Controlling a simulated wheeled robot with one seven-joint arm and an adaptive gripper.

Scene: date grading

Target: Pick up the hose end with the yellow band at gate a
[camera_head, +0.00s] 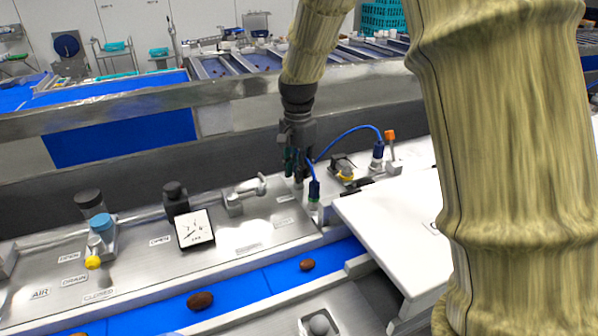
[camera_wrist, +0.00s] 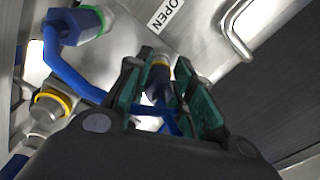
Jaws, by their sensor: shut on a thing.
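My gripper (camera_wrist: 158,80) is shut on a dark blue hose end (camera_wrist: 158,85) with a yellow band (camera_wrist: 161,63) near its tip. In the wrist view the hose end lies between the two green finger pads. In the head view my gripper (camera_head: 298,172) is low over the steel panel, and its fingers hide most of what it holds. A blue hose (camera_head: 345,133) arches right from the gripper to a dark blue connector (camera_head: 377,152). I cannot tell whether the held end touches the panel.
Beside the gripper stands a blue connector (camera_head: 314,190) with a green ring. A yellow-banded fitting (camera_wrist: 52,102) is left in the wrist view. A metal handle (camera_head: 245,193) and a gauge (camera_head: 194,230) are on the panel. A white board (camera_head: 385,225) lies to the right.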

